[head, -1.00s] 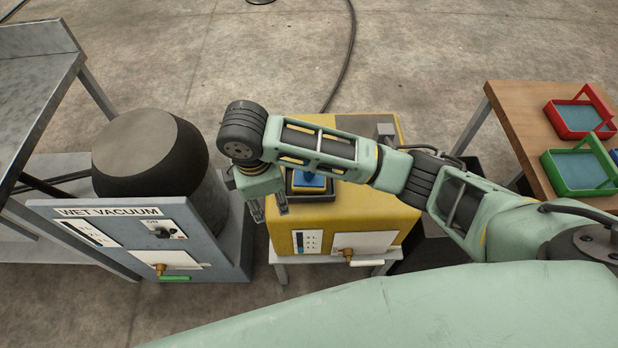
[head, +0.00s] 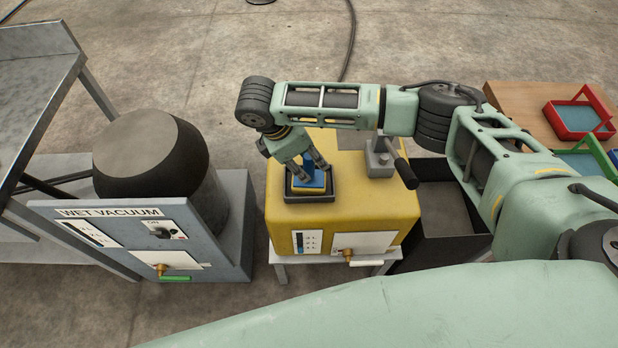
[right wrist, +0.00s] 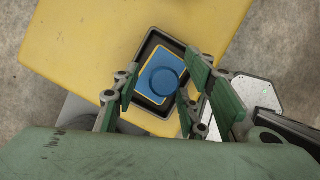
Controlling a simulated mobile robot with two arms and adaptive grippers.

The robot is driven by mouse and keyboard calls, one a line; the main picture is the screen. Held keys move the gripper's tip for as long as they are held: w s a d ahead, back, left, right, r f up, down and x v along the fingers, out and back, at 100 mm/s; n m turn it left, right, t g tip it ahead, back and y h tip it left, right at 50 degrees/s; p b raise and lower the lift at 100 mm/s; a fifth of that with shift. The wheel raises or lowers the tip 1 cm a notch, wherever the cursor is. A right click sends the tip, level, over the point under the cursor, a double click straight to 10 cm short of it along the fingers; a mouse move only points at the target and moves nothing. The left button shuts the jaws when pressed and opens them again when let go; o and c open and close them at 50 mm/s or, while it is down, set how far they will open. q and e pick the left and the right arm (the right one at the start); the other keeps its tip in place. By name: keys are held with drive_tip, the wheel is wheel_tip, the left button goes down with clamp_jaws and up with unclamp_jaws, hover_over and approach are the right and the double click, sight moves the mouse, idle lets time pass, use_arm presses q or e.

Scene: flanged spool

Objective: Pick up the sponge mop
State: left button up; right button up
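The sponge mop, blue on top with a yellow edge beneath (head: 314,182), sits in a small black tray (head: 310,198) on the yellow machine. In the right wrist view its round blue knob (right wrist: 164,80) stands on a blue plate between my finger tips. My right gripper (head: 311,168) points down at the mop, its fingers apart. The right wrist view shows the open fingers (right wrist: 158,88) on either side of the knob, with space between; I cannot tell whether they are level with it. My left gripper is out of view.
The yellow machine (head: 350,215) has a grey block with a black-handled lever (head: 382,158) right of the tray. A black bin (head: 440,215) stands to its right. The wet vacuum (head: 215,245) is left. A wooden table (head: 515,100) holds coloured trays.

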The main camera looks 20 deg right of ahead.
drive_tip(key=shift+d+f, duration=0.2)
drive_tip(key=shift+f, duration=0.15)
clamp_jaws()
idle(0.3)
